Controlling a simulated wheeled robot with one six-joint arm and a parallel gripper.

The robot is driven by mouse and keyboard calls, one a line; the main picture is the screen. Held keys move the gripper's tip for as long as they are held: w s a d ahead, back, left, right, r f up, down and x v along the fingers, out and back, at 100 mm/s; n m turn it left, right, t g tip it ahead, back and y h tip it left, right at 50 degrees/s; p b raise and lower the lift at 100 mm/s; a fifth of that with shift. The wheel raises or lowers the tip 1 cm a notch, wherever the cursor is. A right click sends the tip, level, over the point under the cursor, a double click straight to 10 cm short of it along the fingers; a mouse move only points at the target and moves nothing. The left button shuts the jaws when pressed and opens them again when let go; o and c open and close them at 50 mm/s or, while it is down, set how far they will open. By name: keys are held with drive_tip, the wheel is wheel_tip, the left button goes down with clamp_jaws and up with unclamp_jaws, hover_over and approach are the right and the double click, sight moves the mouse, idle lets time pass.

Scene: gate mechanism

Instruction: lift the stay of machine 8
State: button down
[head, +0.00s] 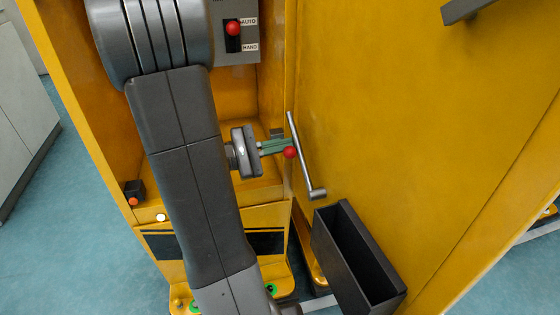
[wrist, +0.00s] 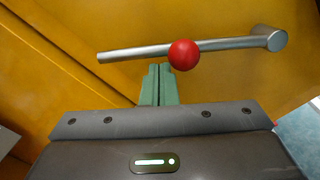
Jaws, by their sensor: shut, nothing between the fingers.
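The stay appears as a grey metal rod (head: 304,160) with a short cylinder at its lower end and a red ball (head: 289,152) partway along, in front of a yellow panel. In the wrist view the rod (wrist: 135,53) runs across the top, with its red ball (wrist: 184,55) right of my fingertips. My gripper (head: 284,146) has green fingers, shut with nothing between them. The fingertips (wrist: 159,67) lie close to the rod beside the ball; I cannot tell whether they touch it. No machine number shows.
A yellow open door or panel (head: 420,120) fills the right. A dark open bin (head: 352,258) sits below the rod. A red-knobbed lever (head: 233,28) stands by the AUTO label. A dark box with a red button (head: 134,192) is at left. Blue floor (head: 70,230) is clear at left.

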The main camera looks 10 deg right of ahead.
drive_tip(key=w+a+f+b, duration=0.1)
drive_tip(key=a+f, duration=0.2)
drive_tip(key=a, duration=0.8)
drive_tip(key=shift+w, duration=0.25)
drive_tip(key=shift+f, duration=0.1)
drive_tip(key=shift+s+d+r+p, duration=0.3)
drive_tip(key=shift+d+r, duration=0.3)
drive_tip(key=shift+d, duration=1.25)
drive_tip(key=shift+s+d+r+p, duration=0.25)
drive_tip(key=shift+d+r, duration=0.35)
drive_tip(key=shift+d, duration=1.25)
drive_tip(key=shift+s+d+r+p, duration=0.3)
drive_tip(key=shift+d+r, duration=0.3)
drive_tip(key=shift+d, duration=1.25)
